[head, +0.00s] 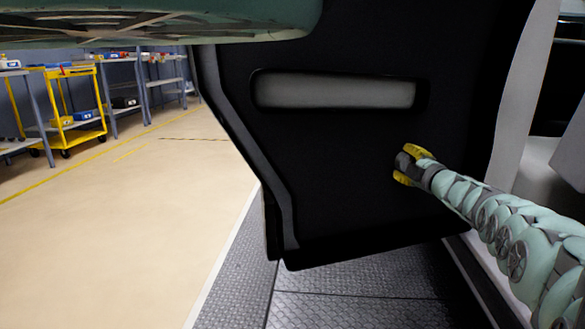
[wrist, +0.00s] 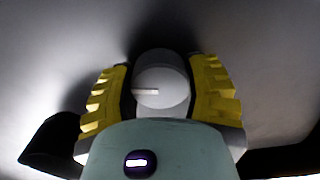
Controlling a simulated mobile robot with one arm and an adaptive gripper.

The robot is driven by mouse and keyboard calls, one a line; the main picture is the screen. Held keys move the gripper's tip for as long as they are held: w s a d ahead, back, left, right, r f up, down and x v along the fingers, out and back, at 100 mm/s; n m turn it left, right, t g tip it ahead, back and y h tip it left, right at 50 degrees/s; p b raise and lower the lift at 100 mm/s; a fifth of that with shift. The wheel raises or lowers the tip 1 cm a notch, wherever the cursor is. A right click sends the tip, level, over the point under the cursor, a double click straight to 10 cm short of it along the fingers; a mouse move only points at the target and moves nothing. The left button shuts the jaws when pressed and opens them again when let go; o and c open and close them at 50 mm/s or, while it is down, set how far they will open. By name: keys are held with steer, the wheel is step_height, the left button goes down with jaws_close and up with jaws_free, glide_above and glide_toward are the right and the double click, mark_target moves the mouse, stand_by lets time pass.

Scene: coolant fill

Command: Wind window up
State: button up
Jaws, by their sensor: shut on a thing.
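The vehicle door (head: 330,150) stands open with its dark inner panel facing me. My gripper (head: 402,165) is at the lower right part of this panel, its yellow fingers pointing toward it. In the wrist view my gripper (wrist: 162,88) is shut on a round pale knob (wrist: 162,78), with one yellow finger on each side. The knob appears to be the window winder's grip. The winder's arm and the window glass are not clear in either view.
A pale recess (head: 335,94) runs across the upper door panel. Grey patterned floor plates (head: 350,295) lie below the door. A yellow cart (head: 65,105) and shelves (head: 160,80) stand far back left, with open tan floor (head: 130,190) between.

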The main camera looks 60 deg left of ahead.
steer(key=n, duration=0.4)
steer(key=shift+a+n, duration=0.1)
steer(key=shift+n, duration=0.6)
steer(key=o, duration=1.2)
steer(key=shift+d+f, duration=0.1)
steer(key=shift+d, duration=0.15)
